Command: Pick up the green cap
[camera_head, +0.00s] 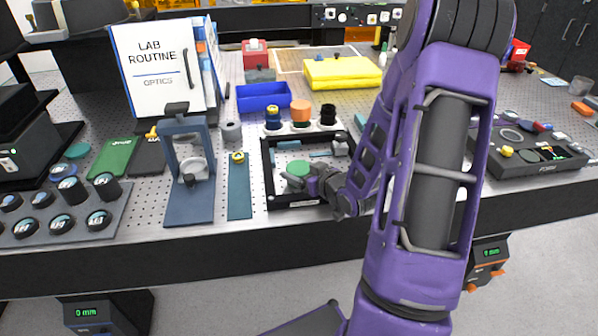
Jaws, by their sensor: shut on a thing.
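The green cap (298,168) is a small round green disc in the camera_head view, inside a black rectangular frame (266,185) on the perforated bench. My gripper (296,180) reaches in from the right over the front part of the frame. Its fingers are at the near edge of the green cap and shut on it. The fingers partly cover the cap's near side. I cannot tell whether the cap is lifted off the surface.
A blue-grey stand (188,208) and a teal strip (240,195) stand left of the frame. Behind it are an orange-topped part (300,108), a blue bin (264,97) and a yellow cloth (343,73). A dark tray (530,165) lies right. My arm hides much of the right side.

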